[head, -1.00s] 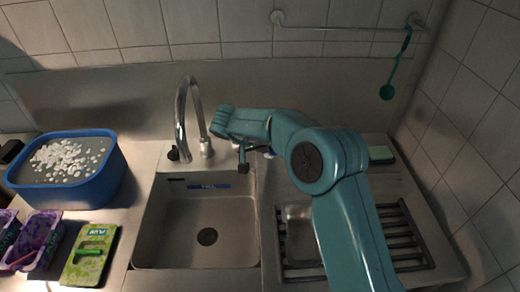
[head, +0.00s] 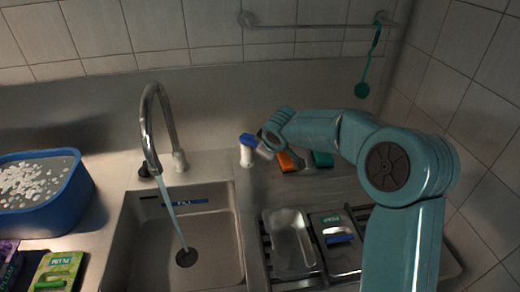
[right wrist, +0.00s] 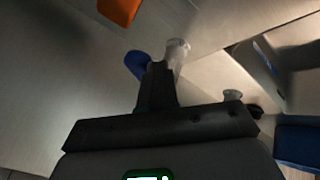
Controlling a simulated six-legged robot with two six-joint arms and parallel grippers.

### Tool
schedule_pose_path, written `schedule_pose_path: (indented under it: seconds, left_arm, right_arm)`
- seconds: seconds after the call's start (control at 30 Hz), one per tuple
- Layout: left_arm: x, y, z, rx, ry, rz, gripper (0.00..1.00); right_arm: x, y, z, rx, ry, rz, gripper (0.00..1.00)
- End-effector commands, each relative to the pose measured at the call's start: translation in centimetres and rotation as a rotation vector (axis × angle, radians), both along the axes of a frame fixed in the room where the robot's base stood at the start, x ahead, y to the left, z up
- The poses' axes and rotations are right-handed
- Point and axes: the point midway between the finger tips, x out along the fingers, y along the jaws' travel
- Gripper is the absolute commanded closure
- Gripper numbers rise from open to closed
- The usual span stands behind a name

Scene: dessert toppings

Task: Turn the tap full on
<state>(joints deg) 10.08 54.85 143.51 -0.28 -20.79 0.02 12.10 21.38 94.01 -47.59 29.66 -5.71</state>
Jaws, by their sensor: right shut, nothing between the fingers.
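The chrome tap (head: 160,120) stands behind the sink (head: 135,235). A stream of water (head: 173,212) runs from its spout to the drain. To the tap's right, a white post (head: 246,158) carries a blue lever (head: 249,140). My right gripper (head: 264,143) is shut and empty, close beside the lever at its right. In the right wrist view, the shut fingers (right wrist: 160,72) are close to the blue lever (right wrist: 136,64) and white post (right wrist: 178,50); I cannot tell if they touch. My left gripper is out of view.
A blue tub (head: 75,190) of white pieces stands left of the sink. Orange (head: 287,162) and green (head: 322,159) blocks lie behind my right arm.

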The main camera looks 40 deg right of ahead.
Motion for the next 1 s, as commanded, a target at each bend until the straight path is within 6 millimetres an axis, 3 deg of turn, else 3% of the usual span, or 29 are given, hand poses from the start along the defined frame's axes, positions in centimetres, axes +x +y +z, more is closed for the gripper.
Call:
schedule_pose_path:
  seconds: [0.3,1.0]
  left_arm:
    - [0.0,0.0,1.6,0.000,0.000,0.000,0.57]
    - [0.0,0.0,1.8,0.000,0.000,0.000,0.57]
  right_arm:
    - [0.2,-1.5,0.1,0.000,0.002,0.053,1.00]
    - [0.3,-2.0,-0.1,-0.001,0.004,0.052,1.00]
